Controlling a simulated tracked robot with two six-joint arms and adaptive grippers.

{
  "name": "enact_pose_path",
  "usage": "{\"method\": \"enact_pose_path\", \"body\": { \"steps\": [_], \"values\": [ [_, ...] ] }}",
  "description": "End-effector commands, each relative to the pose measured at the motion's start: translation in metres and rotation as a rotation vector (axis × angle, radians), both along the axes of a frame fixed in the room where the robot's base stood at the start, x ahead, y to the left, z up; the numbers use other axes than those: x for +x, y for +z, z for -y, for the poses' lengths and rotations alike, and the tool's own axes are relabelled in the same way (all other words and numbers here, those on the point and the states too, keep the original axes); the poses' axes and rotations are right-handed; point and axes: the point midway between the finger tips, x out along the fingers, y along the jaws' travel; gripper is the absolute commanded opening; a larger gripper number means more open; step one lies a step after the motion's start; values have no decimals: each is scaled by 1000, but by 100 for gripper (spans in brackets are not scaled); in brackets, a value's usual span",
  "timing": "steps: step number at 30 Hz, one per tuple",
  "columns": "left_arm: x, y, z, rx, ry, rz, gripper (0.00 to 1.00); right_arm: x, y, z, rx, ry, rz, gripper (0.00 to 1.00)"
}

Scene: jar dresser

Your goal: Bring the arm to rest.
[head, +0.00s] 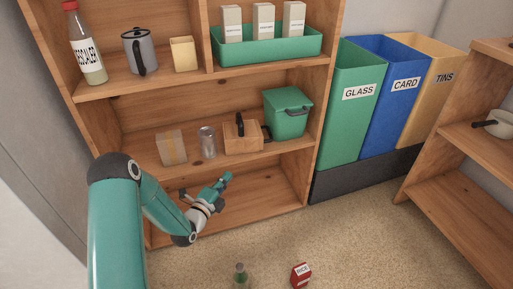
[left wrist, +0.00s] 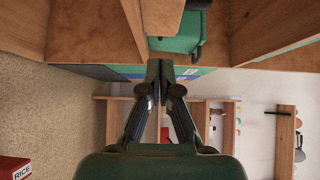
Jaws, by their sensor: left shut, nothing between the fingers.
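My left arm comes in from the left in the head view, and its gripper (head: 226,180) is in front of the lower part of the wooden shelf unit (head: 240,207). The gripper is shut and holds nothing. In the left wrist view, the two dark fingers (left wrist: 166,68) meet at their tips, with nothing between them. My right gripper shows in neither view.
Shelves hold a grey canister (head: 139,52), a wooden box (head: 243,136), a tin (head: 208,142) and a green bin (head: 287,112). Glass (head: 350,110), card (head: 390,95) and tins bins stand right. A green bottle (head: 241,276) and rice box (head: 301,275) are on the floor.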

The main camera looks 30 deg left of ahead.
Motion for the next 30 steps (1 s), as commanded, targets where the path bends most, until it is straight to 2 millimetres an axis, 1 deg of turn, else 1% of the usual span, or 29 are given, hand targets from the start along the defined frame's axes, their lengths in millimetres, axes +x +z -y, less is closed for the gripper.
{"method": "enact_pose_path", "body": {
  "steps": [5,8,11,13,14,15,16,17,18,20,21,22,23,24,26,27,30],
  "values": [
    [3,1,5,-1,-9,3,0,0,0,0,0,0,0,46],
    [11,6,24,-3,-46,12,0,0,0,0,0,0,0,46],
    [22,9,66,-19,-121,16,0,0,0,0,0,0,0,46],
    [24,3,109,-50,-181,-20,0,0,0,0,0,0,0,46],
    [23,-5,128,-77,-204,-62,0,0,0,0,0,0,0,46],
    [18,-19,153,-137,-231,-135,0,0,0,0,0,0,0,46],
    [12,-32,171,-202,-245,-205,0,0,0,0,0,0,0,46],
    [4,-46,188,-272,-254,-280,0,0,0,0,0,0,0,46],
    [-10,-65,208,-377,-251,-388,0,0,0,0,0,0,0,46],
    [-36,-93,234,-546,-213,-561,0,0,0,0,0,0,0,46],
    [-56,-111,247,-659,-168,-676,0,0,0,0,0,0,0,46],
    [-73,-122,256,-741,-124,-761,0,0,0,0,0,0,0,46],
    [-89,-133,262,-822,-68,-838,0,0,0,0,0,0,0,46],
    [-111,-146,269,-924,16,-936,0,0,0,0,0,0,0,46],
    [-143,-161,275,-1063,158,-1058,0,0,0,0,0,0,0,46],
    [-163,-168,278,-1146,262,-1130,0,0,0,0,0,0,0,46],
    [-203,-180,278,-1315,512,-1237,0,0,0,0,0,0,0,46]
  ]
}}
